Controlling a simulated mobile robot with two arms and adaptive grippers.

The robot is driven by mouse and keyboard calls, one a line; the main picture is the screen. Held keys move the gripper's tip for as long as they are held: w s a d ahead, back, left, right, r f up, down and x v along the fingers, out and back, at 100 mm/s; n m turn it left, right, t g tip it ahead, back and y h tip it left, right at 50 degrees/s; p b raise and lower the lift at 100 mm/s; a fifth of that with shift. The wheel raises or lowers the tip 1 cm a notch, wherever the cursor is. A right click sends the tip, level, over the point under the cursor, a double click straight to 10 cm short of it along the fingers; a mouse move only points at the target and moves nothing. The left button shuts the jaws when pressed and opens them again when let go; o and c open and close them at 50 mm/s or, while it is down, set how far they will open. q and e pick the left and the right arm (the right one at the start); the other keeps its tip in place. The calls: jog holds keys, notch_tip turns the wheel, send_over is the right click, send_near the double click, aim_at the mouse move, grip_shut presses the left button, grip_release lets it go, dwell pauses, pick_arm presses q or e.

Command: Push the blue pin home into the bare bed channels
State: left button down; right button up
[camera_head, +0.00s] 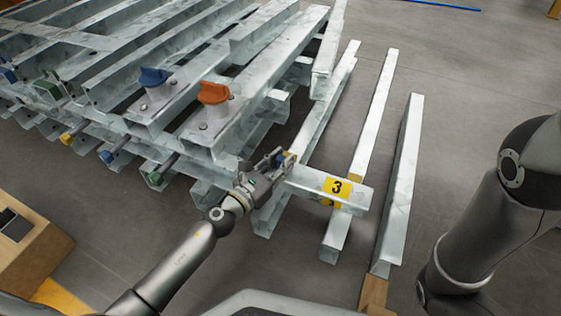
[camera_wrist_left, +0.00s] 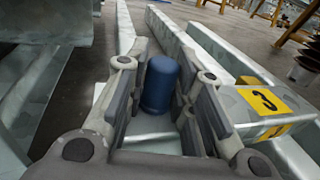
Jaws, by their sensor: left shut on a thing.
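A blue pin (camera_wrist_left: 160,84) with a rounded end is gripped between the fingers of my left gripper (camera_wrist_left: 160,105) in the left wrist view. In the head view my left gripper (camera_head: 284,160) is at the left end of a short metal channel (camera_head: 310,181) with a yellow "3" label, and the pin there is mostly hidden by the fingers. The label also shows in the left wrist view (camera_wrist_left: 264,101), to the right of the fingers. Whether the pin's lower end is in a hole cannot be seen. My right gripper is outside the views; only the right arm shows.
Long bare channels (camera_head: 372,115) lie side by side on the floor to the right. A stack of galvanized channels (camera_head: 190,50) fills the upper left, with blue (camera_head: 153,77) and orange (camera_head: 213,93) knobs on top. A wooden box (camera_head: 30,240) is at lower left.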

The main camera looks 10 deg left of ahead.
aim_at(280, 157)
pick_arm(q)
jog(key=c, duration=1.2)
grip_release()
jog(key=shift+o, duration=0.2)
jog(key=shift+w+d+r, duration=0.1)
jog(key=shift+d+r, duration=0.05)
jog(key=shift+r, duration=0.8)
jog(key=shift+a+r, duration=0.2)
jog(key=shift+r, duration=3.85)
